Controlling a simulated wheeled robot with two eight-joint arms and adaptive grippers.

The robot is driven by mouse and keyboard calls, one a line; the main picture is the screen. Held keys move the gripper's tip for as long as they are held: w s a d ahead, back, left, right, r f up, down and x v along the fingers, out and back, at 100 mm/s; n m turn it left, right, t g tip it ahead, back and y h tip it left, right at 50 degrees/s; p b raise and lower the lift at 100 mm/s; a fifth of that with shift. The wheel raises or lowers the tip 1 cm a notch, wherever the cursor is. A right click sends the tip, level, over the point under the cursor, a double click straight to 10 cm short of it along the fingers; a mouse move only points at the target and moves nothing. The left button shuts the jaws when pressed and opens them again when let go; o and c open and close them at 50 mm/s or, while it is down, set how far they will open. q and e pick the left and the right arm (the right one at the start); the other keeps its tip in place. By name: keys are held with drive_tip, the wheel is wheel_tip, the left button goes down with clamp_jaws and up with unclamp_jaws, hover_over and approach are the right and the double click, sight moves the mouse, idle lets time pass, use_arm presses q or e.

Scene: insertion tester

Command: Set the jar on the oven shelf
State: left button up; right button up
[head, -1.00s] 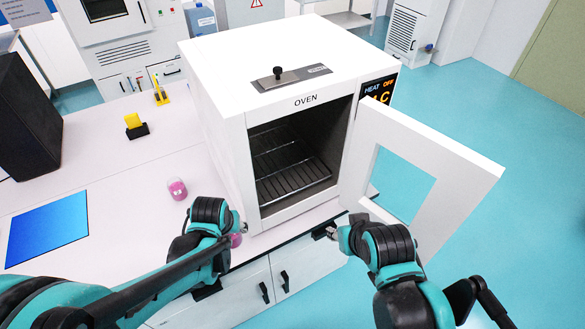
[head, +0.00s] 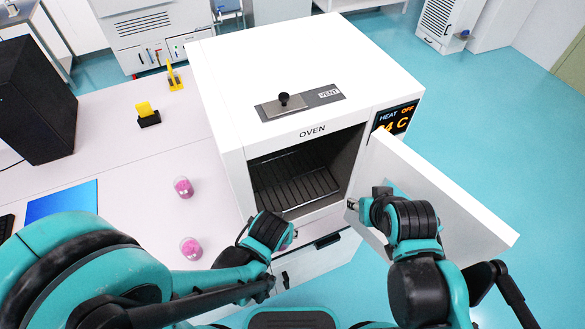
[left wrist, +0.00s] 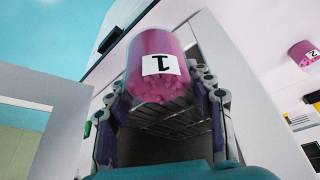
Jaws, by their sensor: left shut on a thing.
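My left gripper (head: 288,238) is in front of the open oven (head: 270,130), at the lower front of its opening. In the left wrist view its fingers (left wrist: 163,95) are shut on a clear jar (left wrist: 160,45) with pink contents and a white label reading 1. In the head view this jar is hidden behind the gripper. The wire oven shelf (head: 292,185) lies inside the chamber, and its bars (left wrist: 175,125) show behind the jar. My right gripper (head: 352,205) is at the inner face of the open oven door; its fingers are too small to judge.
Two pink jars, one farther (head: 183,187) and one nearer (head: 191,248), stand on the bench left of the oven. The door (head: 450,195) sticks out to the right. A yellow-and-black item (head: 147,114) and a black box (head: 35,95) are farther left.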

use_arm(q)
drive_tip(key=w, duration=0.4)
drive_tip(key=w+d, duration=0.1)
drive_tip(key=w, duration=0.8)
drive_tip(key=shift+w+d, duration=0.1)
drive_tip(key=shift+d, duration=0.25)
drive_tip(key=w, duration=0.4)
drive_tip(key=shift+w+d, duration=0.1)
drive_tip(key=shift+d, duration=0.2)
drive_tip(key=shift+w+f+b, duration=0.1)
drive_tip(key=shift+f+b, duration=0.25)
drive_tip(key=shift+f, duration=0.45)
drive_tip(key=shift+f, duration=0.1)
drive_tip(key=o, duration=1.3)
drive_tip(key=shift+c, duration=0.2)
